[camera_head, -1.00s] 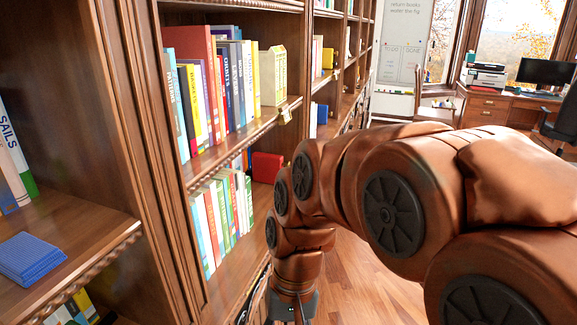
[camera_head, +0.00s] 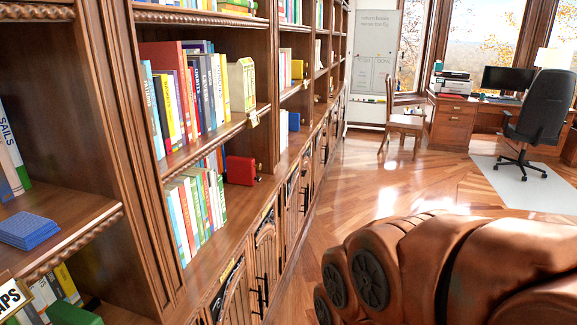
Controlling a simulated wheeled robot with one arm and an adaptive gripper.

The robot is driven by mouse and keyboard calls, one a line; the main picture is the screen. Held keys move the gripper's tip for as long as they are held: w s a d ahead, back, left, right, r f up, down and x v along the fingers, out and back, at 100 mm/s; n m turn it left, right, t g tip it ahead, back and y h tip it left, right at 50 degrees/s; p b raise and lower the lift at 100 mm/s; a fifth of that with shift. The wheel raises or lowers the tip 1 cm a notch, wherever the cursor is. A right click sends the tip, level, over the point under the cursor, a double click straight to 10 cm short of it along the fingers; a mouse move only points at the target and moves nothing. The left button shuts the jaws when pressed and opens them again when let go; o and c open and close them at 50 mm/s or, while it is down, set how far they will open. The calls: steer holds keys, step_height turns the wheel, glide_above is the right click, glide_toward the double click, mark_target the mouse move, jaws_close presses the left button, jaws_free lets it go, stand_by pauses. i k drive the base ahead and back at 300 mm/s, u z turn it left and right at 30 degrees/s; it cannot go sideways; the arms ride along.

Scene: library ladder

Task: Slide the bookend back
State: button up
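Several solid-coloured blocks on the shelves look like bookends, and I cannot tell which one the task means. A red bookend (camera_head: 240,170) stands on the lower shelf, to the right of a row of books (camera_head: 196,208), with a small gap between them. A blue bookend (camera_head: 293,121) and a yellow bookend (camera_head: 297,69) stand in the bay farther along. A green block (camera_head: 76,314) shows at the bottom left, cut by the frame edge.
A cream box (camera_head: 242,84) ends the upper book row (camera_head: 186,95). A blue stack (camera_head: 29,230) lies on the left shelf. Cabinet doors with dark handles (camera_head: 264,290) line the base. A wooden chair (camera_head: 405,124), desk (camera_head: 452,122) and office chair (camera_head: 540,115) stand beyond open floor.

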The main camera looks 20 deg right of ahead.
mark_target(239, 171)
steer(key=z, duration=1.15)
steer(key=i, duration=1.05)
steer(key=u, duration=1.85)
steer(key=i, duration=0.55)
steer(key=u, duration=0.05)
